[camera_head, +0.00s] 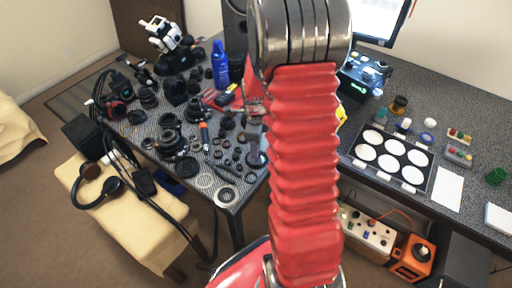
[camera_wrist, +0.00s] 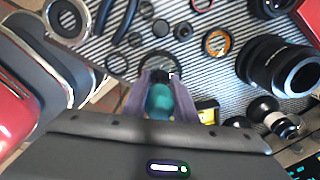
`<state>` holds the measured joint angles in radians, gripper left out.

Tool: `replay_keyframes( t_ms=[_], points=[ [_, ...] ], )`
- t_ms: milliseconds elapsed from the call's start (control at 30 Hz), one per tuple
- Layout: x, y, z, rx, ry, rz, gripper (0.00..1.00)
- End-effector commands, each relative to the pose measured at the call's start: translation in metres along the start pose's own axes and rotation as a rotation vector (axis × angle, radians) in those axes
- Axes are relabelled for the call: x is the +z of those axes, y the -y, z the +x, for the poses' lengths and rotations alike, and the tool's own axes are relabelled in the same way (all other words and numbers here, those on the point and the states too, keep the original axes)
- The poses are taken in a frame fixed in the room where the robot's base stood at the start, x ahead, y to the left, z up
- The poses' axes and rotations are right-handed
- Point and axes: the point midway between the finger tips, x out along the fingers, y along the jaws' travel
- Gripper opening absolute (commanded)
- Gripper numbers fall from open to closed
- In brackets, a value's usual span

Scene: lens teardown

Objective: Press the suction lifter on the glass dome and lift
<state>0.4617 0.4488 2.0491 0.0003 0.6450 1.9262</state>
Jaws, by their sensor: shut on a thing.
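My gripper (camera_wrist: 160,84) is shut on a teal, rounded thing (camera_wrist: 159,101), which looks like the suction lifter's grip. A dark round rim (camera_wrist: 161,61) shows just beyond the fingertips in the wrist view. Whether this is the lifter's cup or the rim around the glass dome, I cannot tell. In the head view my gripper (camera_head: 256,118) points down over the table's right front part, partly beside my red arm. I cannot make out the glass dome clearly, nor whether the lifter touches it.
The striped table holds many lens parts and rings (camera_head: 224,196). A large black lens barrel (camera_wrist: 281,66) lies right of my gripper in the wrist view. A blue bottle (camera_head: 220,64) stands farther back. A tray with white discs (camera_head: 357,163) lies on the right-hand desk.

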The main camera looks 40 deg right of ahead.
Motion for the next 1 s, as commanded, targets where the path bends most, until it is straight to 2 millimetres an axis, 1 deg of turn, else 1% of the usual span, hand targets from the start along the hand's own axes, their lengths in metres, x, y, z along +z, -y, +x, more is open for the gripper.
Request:
replay_keyframes(
  t_ms=[1000],
  points=[
    [0.0,0.0,0.0089,0.0,0.0,0.0,0.06]
  ],
)
